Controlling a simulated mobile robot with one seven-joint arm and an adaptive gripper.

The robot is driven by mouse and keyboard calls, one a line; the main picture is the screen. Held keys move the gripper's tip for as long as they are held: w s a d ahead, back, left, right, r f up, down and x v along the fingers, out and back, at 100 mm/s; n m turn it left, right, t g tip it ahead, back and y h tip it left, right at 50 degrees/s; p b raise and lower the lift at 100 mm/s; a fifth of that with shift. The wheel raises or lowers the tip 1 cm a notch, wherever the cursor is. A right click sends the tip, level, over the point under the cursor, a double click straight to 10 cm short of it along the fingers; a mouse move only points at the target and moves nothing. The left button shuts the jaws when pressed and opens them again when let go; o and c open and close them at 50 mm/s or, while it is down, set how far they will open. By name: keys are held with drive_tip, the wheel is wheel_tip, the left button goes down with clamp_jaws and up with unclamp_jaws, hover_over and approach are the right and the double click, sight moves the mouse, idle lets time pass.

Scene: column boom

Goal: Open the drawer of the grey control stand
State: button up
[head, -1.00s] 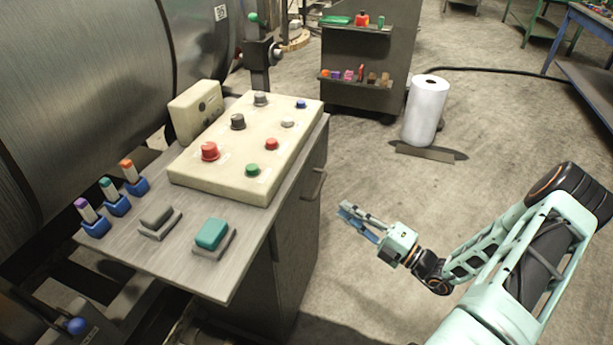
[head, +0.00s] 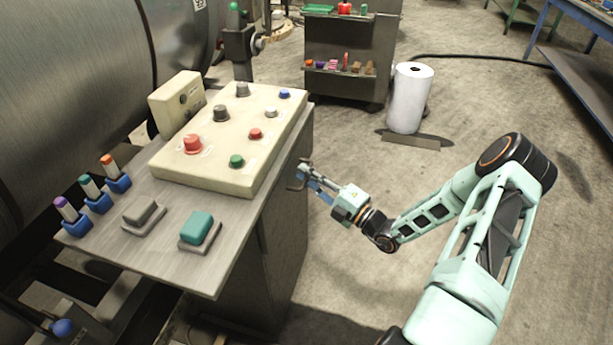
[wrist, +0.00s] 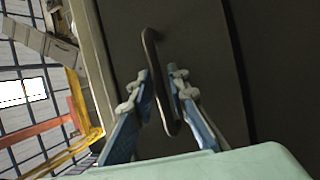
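The grey control stand (head: 258,255) stands left of centre in the head view, with a cream button panel on top. Its drawer front faces right, toward my arm, and looks shut. The dark bar handle (wrist: 153,65) runs between my two fingers in the wrist view. My gripper (wrist: 165,90) is open, with one blue-grey finger on each side of the handle and a gap showing on the left side. In the head view my gripper (head: 305,177) is at the stand's right side and largely covers the handle.
A white roll (head: 409,98) stands on the floor behind my arm. A dark cabinet (head: 346,89) with small items is at the back.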

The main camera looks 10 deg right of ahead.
clamp_jaws()
drive_tip(key=shift+d, duration=0.1)
idle(0.3)
drive_tip(key=s+d, duration=0.6)
drive_tip(key=d, duration=0.4)
drive_tip(key=s+d, duration=0.6)
drive_tip(key=d, duration=0.4)
drive_tip(key=shift+p, duration=0.4)
drive_tip(key=shift+w+d, duration=0.1)
unclamp_jaws()
drive_tip(key=v, duration=1.2)
